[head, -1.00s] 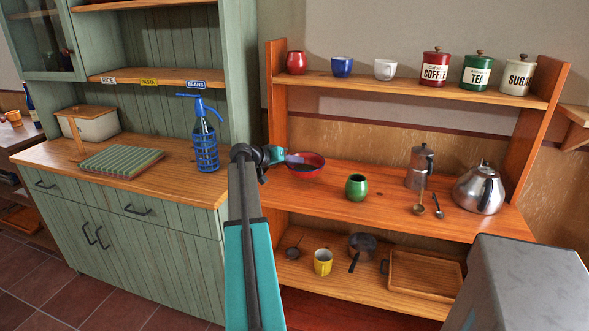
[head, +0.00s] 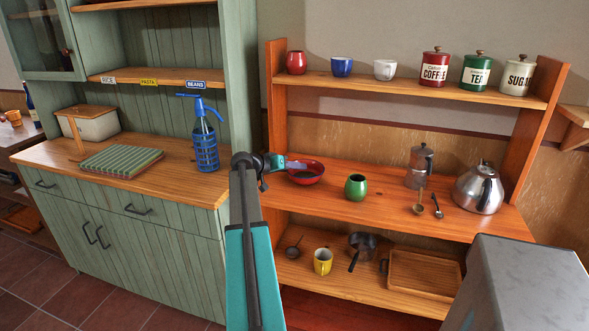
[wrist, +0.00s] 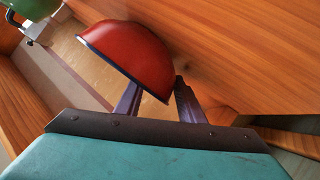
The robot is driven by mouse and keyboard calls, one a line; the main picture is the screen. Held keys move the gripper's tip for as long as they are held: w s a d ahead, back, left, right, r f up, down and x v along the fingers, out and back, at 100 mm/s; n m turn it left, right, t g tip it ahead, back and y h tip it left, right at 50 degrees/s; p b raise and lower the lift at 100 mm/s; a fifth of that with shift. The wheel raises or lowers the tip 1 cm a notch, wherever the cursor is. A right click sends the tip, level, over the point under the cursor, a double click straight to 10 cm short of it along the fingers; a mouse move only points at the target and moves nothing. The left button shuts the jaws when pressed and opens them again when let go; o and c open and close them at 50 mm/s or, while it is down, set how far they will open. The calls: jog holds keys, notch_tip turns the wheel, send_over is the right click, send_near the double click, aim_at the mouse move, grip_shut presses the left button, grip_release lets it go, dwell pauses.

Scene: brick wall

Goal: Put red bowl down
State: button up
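The red bowl (head: 313,172) is over the middle shelf near its left end, upright and dark inside. I cannot tell whether its base touches the wood. My gripper (head: 291,164) reaches in from the left at the bowl's rim. In the wrist view the bowl (wrist: 130,50) shows its red outside and dark rim. My gripper (wrist: 158,88) has one finger on the inner side of the rim, partly hidden by the bowl, and the other against its outer wall. The fingers look shut on the bowl's wall.
A green cup (head: 356,187) stands just right of the bowl. A moka pot (head: 419,168), two spoons and a kettle (head: 479,190) are further right. The wooden side post (head: 277,110) and green cabinet (head: 240,80) are close on the left. Free wood lies behind the green cup.

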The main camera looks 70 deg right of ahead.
jog(key=b+v, duration=0.1)
jog(key=v, duration=1.1)
jog(key=shift+r, duration=0.15)
dwell(0.6)
